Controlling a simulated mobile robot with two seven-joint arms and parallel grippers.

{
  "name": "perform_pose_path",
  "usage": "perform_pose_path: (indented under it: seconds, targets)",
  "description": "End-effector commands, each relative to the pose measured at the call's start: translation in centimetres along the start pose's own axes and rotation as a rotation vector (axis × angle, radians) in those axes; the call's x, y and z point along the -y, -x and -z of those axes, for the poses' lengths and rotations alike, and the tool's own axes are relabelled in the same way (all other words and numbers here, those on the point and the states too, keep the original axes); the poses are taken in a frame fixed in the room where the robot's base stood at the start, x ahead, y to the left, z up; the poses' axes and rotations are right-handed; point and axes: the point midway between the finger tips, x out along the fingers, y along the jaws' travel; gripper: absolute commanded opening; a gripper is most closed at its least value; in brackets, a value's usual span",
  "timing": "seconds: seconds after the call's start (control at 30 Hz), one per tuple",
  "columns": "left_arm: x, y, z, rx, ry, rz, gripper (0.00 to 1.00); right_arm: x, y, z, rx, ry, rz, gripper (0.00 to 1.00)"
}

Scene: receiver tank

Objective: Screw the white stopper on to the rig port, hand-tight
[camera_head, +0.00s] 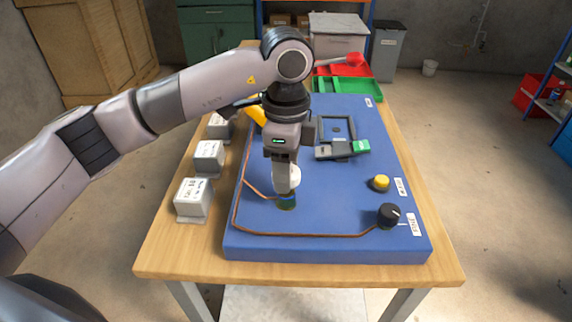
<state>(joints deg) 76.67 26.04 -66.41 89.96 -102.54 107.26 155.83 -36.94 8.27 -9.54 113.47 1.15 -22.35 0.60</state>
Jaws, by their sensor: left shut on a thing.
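The white stopper (294,175) shows partly behind the fingers of my left gripper (287,187), which points straight down and is shut on it. Just below stands the rig port (287,201), a short dark green upright cylinder with a blue ring, on the blue rig board (330,220). The stopper is in line above the port. The fingers hide the join, so I cannot tell how far the stopper sits on it. My right gripper is not in view.
A black knob (388,214) and a yellow button (380,182) are at the board's right. A grey device with a green end (361,146) lies behind. Grey boxes (192,199) line the table's left. Red (343,80) and green (347,90) trays are at the back.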

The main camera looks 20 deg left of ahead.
Motion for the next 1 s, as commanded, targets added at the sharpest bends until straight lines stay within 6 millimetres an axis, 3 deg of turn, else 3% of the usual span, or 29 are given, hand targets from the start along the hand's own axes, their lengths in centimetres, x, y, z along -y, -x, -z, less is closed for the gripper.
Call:
perform_pose_path:
  seconds: [1.0]
  targets:
    - [0.02, -0.84, -0.01, 0.0, -0.002, 0.001, 0.0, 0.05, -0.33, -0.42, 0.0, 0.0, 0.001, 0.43]
